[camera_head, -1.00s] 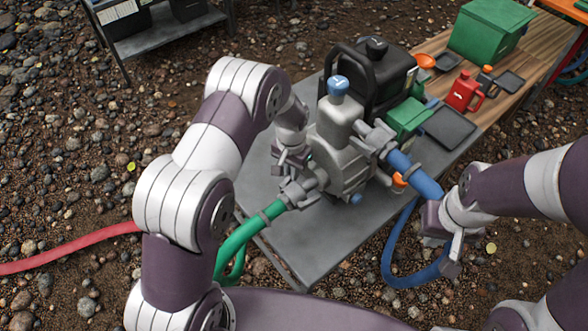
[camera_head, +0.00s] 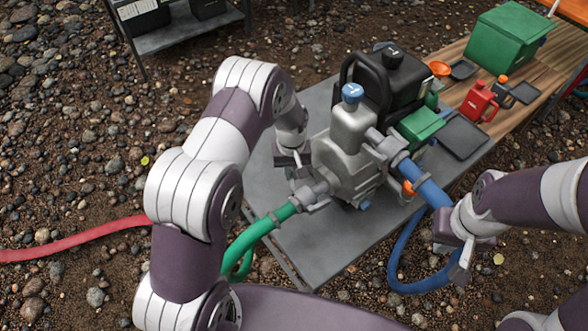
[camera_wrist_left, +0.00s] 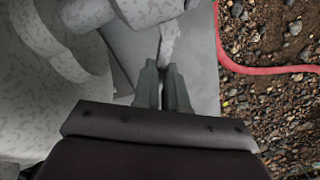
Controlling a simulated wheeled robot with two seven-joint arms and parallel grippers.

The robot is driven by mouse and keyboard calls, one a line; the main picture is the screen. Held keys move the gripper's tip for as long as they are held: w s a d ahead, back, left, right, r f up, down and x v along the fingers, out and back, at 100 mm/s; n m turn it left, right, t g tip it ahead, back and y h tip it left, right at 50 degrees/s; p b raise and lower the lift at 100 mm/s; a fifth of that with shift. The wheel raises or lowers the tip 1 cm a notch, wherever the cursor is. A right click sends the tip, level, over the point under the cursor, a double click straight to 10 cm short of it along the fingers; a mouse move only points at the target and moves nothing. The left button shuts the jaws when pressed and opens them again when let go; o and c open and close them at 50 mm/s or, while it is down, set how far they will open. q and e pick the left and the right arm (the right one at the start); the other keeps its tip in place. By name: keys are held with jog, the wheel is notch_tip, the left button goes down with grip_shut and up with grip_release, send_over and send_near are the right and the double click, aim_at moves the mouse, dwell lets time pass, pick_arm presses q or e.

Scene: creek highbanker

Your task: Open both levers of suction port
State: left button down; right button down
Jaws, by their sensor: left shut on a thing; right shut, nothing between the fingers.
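The grey pump (camera_head: 343,165) stands on a metal table. The port on its near left side has a grey coupling (camera_head: 314,194) joined to a green hose (camera_head: 262,229). My left gripper (camera_head: 298,174) is beside this coupling, on its far left side. In the left wrist view its fingers (camera_wrist_left: 163,88) are shut on a narrow light grey lever (camera_wrist_left: 170,44). The second lever cannot be made out clearly. My right gripper (camera_head: 461,266) is shut and empty, low at the right, near the blue hose.
The blue hose (camera_head: 427,190) joins the pump's right port and hangs beside the table. A black canister (camera_head: 391,82) stands behind the pump. The metal tabletop (camera_head: 335,256) is bare in front.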

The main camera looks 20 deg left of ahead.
pick_arm(q)
jog(key=shift+w+a+r, duration=0.1)
dwell(0.3)
jog(key=c, duration=1.5)
grip_release()
jog(key=shift+o, duration=0.2)
notch_tip(320, 180, up, 13)
